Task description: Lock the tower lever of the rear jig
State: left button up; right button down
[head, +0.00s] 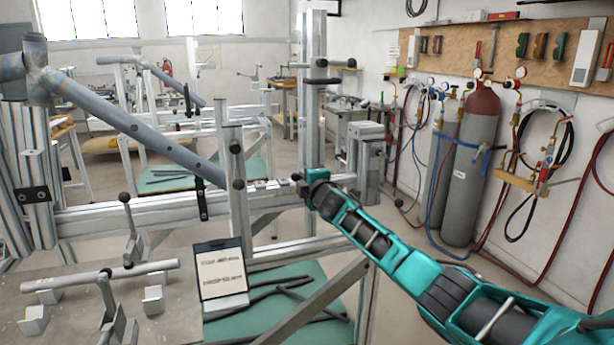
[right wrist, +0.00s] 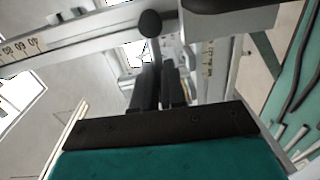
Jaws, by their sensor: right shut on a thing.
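The jig (head: 150,212) has a long aluminium rail with an upright tower (head: 314,130) behind my right gripper. My right gripper (head: 303,188) is at the rail near the tower's lower part. In the right wrist view its two dark fingers (right wrist: 161,88) are shut on a lever with a black ball knob (right wrist: 150,23). The knob sticks out beyond the fingertips, and the fingers hide the lower part of the lever. In the head view a small dark knob (head: 296,177) shows beside the gripper. My left gripper is not in view.
A grey tube (head: 140,128) slopes down to a shorter post (head: 236,190) with black knobs. A framed sign (head: 220,270) stands at the front. A front table (head: 180,318) carries another tube and clamps. Gas cylinders (head: 470,170) and hoses stand along the right wall.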

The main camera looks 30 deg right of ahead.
jog(key=shift+a, duration=0.15)
dwell(0.4)
jog(key=c, duration=1.3)
grip_release()
jog(key=shift+w+a, duration=0.1)
jog(key=shift+o, duration=0.6)
jog(key=f+v, duration=0.1)
jog(key=v, duration=1.2)
jog(key=shift+r+p, duration=0.4)
jog(key=shift+p, duration=0.05)
